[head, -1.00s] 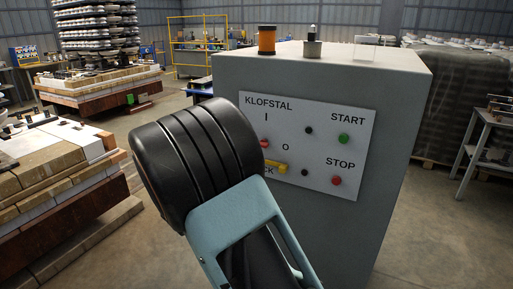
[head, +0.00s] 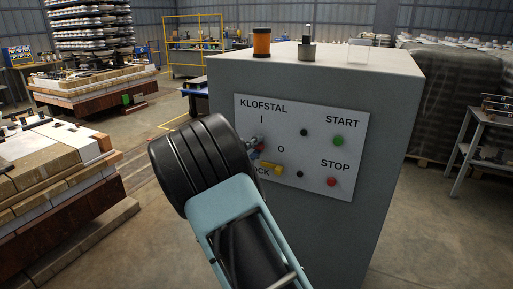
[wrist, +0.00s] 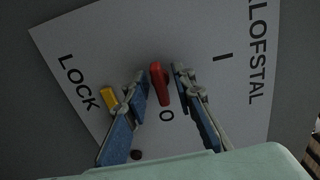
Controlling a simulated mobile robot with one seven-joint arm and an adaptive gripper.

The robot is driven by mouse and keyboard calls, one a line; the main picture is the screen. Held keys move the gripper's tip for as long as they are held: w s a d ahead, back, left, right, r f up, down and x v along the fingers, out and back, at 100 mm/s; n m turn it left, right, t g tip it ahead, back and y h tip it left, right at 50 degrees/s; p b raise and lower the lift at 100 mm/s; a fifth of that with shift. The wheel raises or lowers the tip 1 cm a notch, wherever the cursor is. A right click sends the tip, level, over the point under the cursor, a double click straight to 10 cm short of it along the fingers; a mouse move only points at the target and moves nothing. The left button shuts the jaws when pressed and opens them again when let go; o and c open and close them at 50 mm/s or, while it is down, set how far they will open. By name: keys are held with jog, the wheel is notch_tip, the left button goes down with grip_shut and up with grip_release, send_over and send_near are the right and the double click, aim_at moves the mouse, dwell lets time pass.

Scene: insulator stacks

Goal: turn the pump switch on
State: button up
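The pump switch is a small red handle (wrist: 160,84) on the white KLOFSTAL panel (head: 340,112) of a grey cabinet. In the wrist view its lower end points toward the O mark. In the head view the switch (head: 260,147) is mostly hidden behind my gripper (head: 256,143). My gripper also shows in the wrist view (wrist: 160,77), open, with one blue-padded finger on each side of the red handle. Gaps show between the handle and both fingers. The yellow LOCK piece (wrist: 108,97) is just outside the left finger; it also shows in the head view (head: 270,169).
The panel also carries a green START button (head: 338,140), a red STOP button (head: 331,182) and two small black knobs. An orange lamp (head: 262,42) stands on the cabinet. Stacked blocks (head: 60,175) lie at the left; a grey table (head: 485,135) stands at the right.

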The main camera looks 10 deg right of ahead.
grip_shut()
jog(key=shift+n, duration=0.3)
jog(key=n, duration=0.2)
jog(key=shift+n, duration=0.4)
jog(key=n, duration=0.4)
jog(key=shift+n+p, duration=0.3)
jog(key=n+p, duration=0.2)
jog(key=n, duration=0.3)
jog(key=n+p, duration=0.2)
jog(key=n, duration=0.2)
jog(key=shift+n, duration=0.6)
dwell(1.4)
dwell(0.7)
